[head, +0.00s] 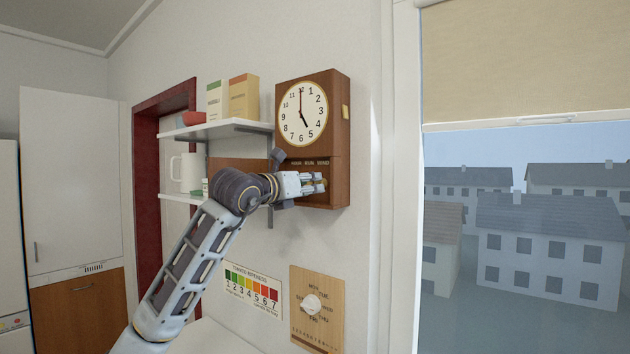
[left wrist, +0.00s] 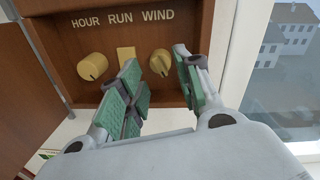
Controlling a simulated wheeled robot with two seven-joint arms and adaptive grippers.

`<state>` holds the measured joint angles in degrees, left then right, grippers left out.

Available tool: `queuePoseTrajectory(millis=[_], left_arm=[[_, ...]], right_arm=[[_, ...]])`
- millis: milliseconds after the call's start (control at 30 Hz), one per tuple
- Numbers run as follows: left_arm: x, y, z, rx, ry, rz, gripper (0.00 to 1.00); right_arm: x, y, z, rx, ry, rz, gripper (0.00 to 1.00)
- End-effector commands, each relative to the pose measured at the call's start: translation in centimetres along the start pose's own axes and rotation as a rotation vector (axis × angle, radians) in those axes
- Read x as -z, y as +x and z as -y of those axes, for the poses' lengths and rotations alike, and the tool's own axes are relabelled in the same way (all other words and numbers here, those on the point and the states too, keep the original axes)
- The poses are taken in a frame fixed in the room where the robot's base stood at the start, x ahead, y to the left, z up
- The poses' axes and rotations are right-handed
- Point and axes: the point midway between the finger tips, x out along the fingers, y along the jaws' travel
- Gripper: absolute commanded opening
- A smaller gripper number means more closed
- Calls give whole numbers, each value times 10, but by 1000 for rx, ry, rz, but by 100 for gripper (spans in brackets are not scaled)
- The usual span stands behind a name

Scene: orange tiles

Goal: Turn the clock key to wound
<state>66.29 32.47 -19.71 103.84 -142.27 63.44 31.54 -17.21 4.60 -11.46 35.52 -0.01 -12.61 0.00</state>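The clock (head: 339,95) is a brown wooden wall case with a round white dial (head: 303,113). Its lower panel (left wrist: 215,14) reads HOUR, RUN and WIND. The winding key (left wrist: 160,62), a round yellow knob with a dark mark, sits under WIND. My left gripper (head: 316,182) is at this panel. In the left wrist view its green-padded fingers (left wrist: 160,85) are open, one on each side of the winding key. I cannot tell whether either pad touches it. In the head view the gripper covers most of the panel's controls. My right gripper is not in view.
A yellow knob (left wrist: 92,66) sits under HOUR and a yellow rectangular piece (left wrist: 126,54) under RUN, close to the left finger. Shelves (head: 225,130) with boxes are left of the clock. A dial board (head: 330,280) hangs below; a window (head: 530,150) is at right.

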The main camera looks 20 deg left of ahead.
Motion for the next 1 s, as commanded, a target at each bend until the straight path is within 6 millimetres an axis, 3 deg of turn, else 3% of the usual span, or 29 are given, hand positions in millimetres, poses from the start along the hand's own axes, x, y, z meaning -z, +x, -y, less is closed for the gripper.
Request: queuePoseTrajectory(millis=[300, 733, 1000], left_arm=[[-1, 28, 1, 1, 0, 0, 34], [0, 33, 0, 1, 0, 0, 34], [0, 33, 0, 1, 0, 0, 0]], right_arm=[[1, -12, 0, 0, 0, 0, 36], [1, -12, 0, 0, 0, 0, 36], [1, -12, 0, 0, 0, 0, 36]])
